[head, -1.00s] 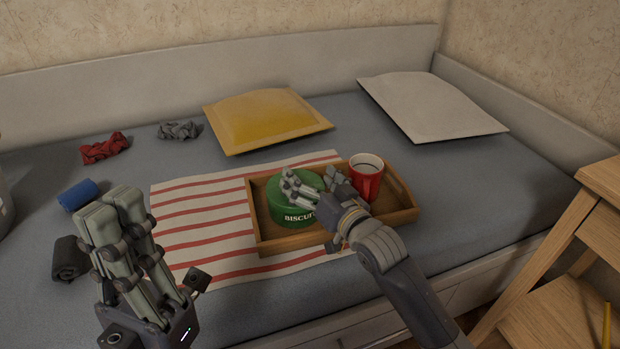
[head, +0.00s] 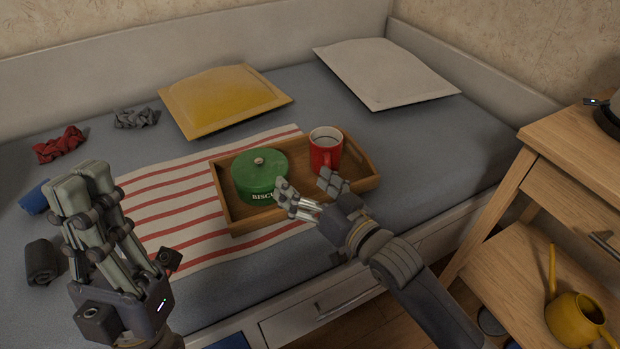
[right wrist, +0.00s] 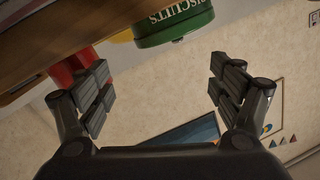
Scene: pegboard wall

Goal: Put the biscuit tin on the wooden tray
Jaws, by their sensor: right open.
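The green biscuit tin (head: 258,172) with its knobbed lid stands upright in the left part of the wooden tray (head: 237,226). Its lower front is partly hidden by a finger of my right gripper in the head view. My right gripper (head: 308,196) is open and empty, over the tray's front edge, to the right of the tin. In the right wrist view, the tin (right wrist: 172,26) shows beyond the open fingers (right wrist: 163,88), apart from them. My left gripper (head: 82,185) has its fingers together with nothing between them, at the left front.
A red mug (head: 325,150) stands in the tray's right part. The tray rests partly on a striped cloth (head: 160,215). A yellow cushion (head: 225,100), a white cushion (head: 385,73) and rolled cloths lie on the bed. A wooden side table (head: 560,170) stands at right.

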